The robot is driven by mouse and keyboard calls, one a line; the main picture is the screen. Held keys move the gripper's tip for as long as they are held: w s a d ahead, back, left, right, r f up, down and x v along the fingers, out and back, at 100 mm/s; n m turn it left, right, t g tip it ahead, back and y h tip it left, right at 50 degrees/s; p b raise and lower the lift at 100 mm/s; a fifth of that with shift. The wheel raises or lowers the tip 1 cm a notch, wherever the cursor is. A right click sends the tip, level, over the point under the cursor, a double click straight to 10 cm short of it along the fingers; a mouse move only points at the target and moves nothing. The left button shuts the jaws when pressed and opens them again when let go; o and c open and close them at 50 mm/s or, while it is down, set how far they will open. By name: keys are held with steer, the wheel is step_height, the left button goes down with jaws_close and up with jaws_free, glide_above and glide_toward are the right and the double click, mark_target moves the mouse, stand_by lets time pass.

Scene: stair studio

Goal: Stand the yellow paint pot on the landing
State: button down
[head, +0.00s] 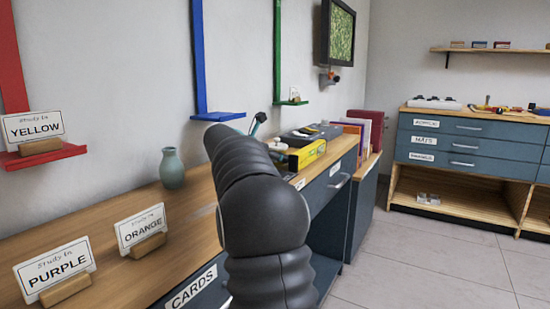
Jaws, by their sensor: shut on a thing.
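I cannot make out a yellow paint pot in the head view. My dark grey arm fills the middle and hides part of the wooden counter (185,215). My gripper is not visible, so what it holds cannot be seen. A yellow box-like thing (307,154) lies on the counter just right of my arm; it does not look like a pot. No surface shows that I can clearly name as the landing.
Red (45,157), blue (218,116) and green (291,102) wall ledges stand above the counter. A grey-green vase (172,168) and the ORANGE (141,228) and PURPLE (55,270) signs stand on it. Tiled floor (430,262) is clear at right, before a drawer cabinet (470,128).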

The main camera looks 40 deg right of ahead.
steer(key=shift+f, duration=0.1)
steer(key=shift+c, duration=1.6)
jaws_free()
